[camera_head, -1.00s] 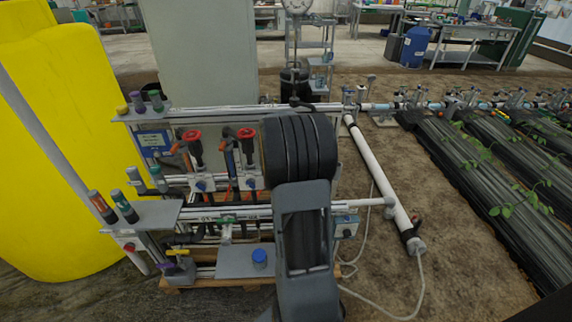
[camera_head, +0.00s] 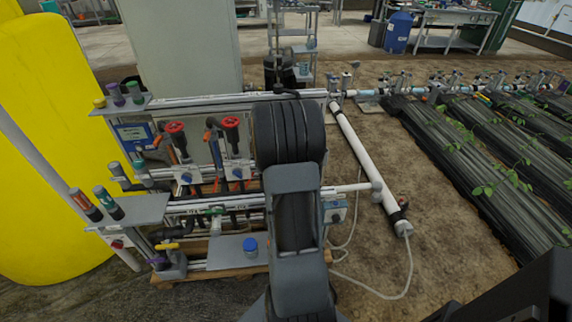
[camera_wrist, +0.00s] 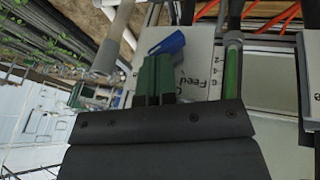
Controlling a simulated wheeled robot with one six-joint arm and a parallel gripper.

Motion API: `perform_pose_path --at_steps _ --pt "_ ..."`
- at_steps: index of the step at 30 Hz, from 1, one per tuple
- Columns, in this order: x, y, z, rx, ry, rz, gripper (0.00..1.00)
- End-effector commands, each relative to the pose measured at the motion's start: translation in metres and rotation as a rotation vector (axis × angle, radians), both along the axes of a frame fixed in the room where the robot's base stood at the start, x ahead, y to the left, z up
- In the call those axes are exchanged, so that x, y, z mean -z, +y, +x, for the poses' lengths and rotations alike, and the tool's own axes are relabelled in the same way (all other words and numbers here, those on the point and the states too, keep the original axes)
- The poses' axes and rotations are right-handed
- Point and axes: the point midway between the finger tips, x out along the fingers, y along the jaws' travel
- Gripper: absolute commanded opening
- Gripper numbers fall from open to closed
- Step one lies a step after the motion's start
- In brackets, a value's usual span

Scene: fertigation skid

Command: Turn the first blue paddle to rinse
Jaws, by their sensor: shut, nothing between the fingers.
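In the wrist view a blue paddle (camera_wrist: 167,45) stands on a pale plate (camera_wrist: 200,62) marked "Feed" with a scale. My gripper (camera_wrist: 154,66) shows as two green-faced fingers close together, shut and empty, just below the paddle in the picture. I cannot tell whether the fingertips touch it. In the head view two small blue parts, a left one (camera_head: 186,178) and a right one (camera_head: 238,173), sit low on the skid panel below red handwheels; I cannot tell which one the wrist view shows. My arm hides my gripper there.
Red handwheels (camera_head: 175,127) stand above the panel. A green-filled tube (camera_wrist: 232,68) stands beside the plate in the wrist view. A shelf with capped bottles (camera_head: 135,210) is at front left, by a yellow tank (camera_head: 45,130).

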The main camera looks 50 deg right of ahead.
Motion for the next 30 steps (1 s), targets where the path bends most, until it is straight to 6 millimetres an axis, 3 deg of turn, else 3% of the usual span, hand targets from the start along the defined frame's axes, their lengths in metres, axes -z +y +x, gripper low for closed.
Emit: perform_pose_path --at_steps 14,26,30 --pt "0.006 -0.005 -0.006 0.007 0.005 0.001 0.0" --pt "0.011 0.009 0.005 0.0 0.007 0.006 0.0" --pt "0.004 0.014 0.009 -0.001 0.005 0.005 0.0"
